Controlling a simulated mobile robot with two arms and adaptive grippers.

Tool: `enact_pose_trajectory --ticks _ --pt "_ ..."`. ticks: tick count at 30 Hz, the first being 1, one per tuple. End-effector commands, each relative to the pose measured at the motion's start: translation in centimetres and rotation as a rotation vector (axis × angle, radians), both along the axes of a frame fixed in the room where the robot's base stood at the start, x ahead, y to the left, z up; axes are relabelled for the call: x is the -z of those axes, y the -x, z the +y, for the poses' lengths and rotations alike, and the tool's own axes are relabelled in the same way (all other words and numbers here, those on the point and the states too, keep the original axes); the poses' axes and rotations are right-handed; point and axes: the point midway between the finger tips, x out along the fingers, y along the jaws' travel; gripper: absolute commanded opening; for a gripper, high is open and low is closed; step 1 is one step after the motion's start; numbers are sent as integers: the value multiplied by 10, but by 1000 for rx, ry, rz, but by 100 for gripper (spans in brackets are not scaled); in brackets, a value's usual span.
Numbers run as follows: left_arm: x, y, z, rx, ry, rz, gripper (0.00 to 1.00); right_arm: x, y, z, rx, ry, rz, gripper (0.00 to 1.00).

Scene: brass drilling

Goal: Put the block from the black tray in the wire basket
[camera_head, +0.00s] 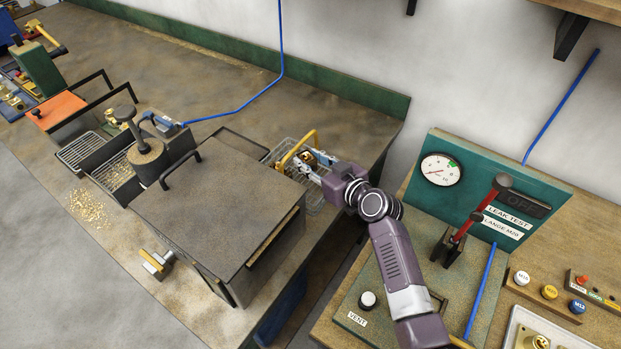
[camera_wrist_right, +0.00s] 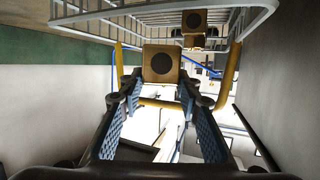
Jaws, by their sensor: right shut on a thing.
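My right gripper (camera_head: 311,166) is at the wire basket (camera_head: 316,197), beside its raised yellow handle (camera_head: 297,146). In the right wrist view, my right gripper (camera_wrist_right: 161,82) is shut on a brass block (camera_wrist_right: 161,63) with a dark round hole. I cannot tell whether the held block touches the basket. A dark tray rim (camera_head: 243,139) shows behind the large box; its inside is mostly hidden. My left gripper is out of view.
A large dark box (camera_head: 215,215) stands just left of the basket. A green gauge panel (camera_head: 480,200) with a red lever (camera_head: 475,225) stands to the right, across a gap between benches.

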Motion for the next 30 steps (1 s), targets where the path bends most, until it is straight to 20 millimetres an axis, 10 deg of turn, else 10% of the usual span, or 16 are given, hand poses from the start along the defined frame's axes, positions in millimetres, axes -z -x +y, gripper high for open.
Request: enact_pose_trajectory --ticks 30 --pt "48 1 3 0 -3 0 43 56 0 0 2 -3 -5 0"
